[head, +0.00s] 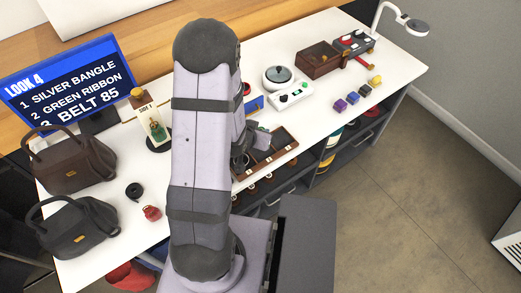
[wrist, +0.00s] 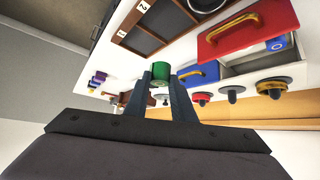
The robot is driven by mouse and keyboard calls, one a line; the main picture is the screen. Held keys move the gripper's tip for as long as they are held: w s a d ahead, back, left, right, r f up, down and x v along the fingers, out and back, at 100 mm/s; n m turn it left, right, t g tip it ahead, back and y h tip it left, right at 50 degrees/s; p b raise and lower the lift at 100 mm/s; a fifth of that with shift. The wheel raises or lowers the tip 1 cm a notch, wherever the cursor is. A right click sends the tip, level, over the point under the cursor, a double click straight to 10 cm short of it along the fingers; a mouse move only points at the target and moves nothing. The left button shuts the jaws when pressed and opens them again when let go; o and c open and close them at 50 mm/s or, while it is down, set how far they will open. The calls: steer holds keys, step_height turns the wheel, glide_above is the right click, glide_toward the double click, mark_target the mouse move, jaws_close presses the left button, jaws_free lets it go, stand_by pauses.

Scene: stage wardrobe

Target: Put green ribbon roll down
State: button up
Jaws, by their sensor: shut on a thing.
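The green ribbon roll (wrist: 160,73) sits between the two fingertips of my gripper (wrist: 160,80) in the wrist view. My gripper is shut on it. In the head view my own arm covers most of the gripper, and I cannot make out the roll there. The roll appears above the white table (head: 330,115), but its exact height is unclear. A sign (head: 62,88) at the left reads LOOK 4, with silver bangle, green ribbon and belt 85.
A brown compartment tray (head: 287,135) lies near the table's front edge; it also shows in the wrist view (wrist: 116,35). A red box (wrist: 235,45) with a yellow handle stands near several small dark-based items. Two handbags (head: 70,165) stand at left. White table shows between the objects.

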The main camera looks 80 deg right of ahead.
steer(key=shift+f+p, duration=0.35)
steer(key=shift+f, duration=2.7)
steer(key=shift+f+p, duration=0.35)
steer(key=shift+f, duration=1.5)
steer(key=shift+f, duration=0.1)
steer(key=shift+f, duration=0.15)
steer(key=o, duration=1)
